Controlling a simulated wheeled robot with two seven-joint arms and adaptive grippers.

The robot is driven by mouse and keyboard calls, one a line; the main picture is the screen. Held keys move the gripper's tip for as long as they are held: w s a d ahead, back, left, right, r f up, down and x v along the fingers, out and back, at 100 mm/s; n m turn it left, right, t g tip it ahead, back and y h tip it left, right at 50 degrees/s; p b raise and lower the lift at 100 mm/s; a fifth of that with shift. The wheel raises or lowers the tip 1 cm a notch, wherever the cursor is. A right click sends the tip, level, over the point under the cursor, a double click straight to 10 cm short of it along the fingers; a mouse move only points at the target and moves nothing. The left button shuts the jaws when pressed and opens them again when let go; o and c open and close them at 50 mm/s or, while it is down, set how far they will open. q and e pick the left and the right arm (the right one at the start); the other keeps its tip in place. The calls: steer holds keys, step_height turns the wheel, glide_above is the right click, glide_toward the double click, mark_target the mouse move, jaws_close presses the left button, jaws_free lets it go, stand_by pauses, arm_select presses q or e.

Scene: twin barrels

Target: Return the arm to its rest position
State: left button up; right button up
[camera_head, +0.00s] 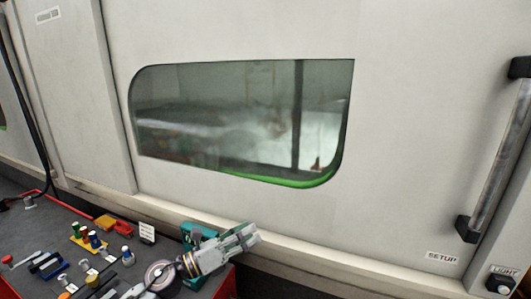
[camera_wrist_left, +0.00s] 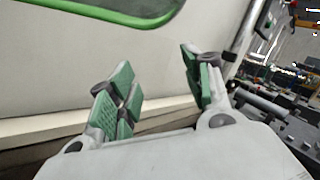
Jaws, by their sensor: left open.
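My left gripper (camera_head: 246,239) is at the bottom middle of the head view, over the right end of a dark workbench (camera_head: 60,218). The left wrist view shows its two green-padded fingers (camera_wrist_left: 160,88) wide apart with nothing between them. A large pale machine door (camera_head: 415,130) with a window stands beyond it, and the fingers point toward its lower part. My right gripper is in neither view.
Small coloured parts (camera_head: 90,238), a red-and-yellow item (camera_head: 113,223) and a small white sign (camera_head: 147,232) sit on the bench. A teal object (camera_head: 198,235) is beside my left arm. A long door handle (camera_head: 497,150) is at the far right.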

arm_select(q)
steer(key=w+a+n+t+y, duration=0.2)
steer(key=a+n+t+y, duration=0.65)
steer(key=n, duration=0.85)
steer(key=s+a+f+n+g+y, duration=0.3)
steer(key=a+f+n+y, duration=0.4)
steer(key=f+n+y, duration=0.4)
steer(key=s+a+f+n+g+h, duration=0.1)
steer(key=s+f+n+g, duration=0.6)
steer(key=s, duration=0.4)
steer(key=s+a+f+n+g+h, duration=0.15)
steer(key=s+f+n+g, duration=0.3)
steer(key=s+f, duration=0.55)
steer(key=s+f+g, duration=0.1)
steer(key=s+f, duration=0.1)
steer(key=f, duration=1.4)
steer(key=s+f+g, duration=0.1)
steer(key=s+f, duration=0.1)
steer(key=f, duration=1.4)
steer(key=s+a+f, duration=0.3)
steer(key=s+f, duration=0.6)
steer(key=s, duration=0.2)
steer(key=s+a+f+g, duration=0.1)
steer(key=s+a+f, duration=0.2)
steer(key=s+f, duration=0.7)
steer(key=shift+s+a+f+m, duration=0.15)
steer(key=shift+s+a+m, duration=0.2)
steer(key=shift+m, duration=0.1)
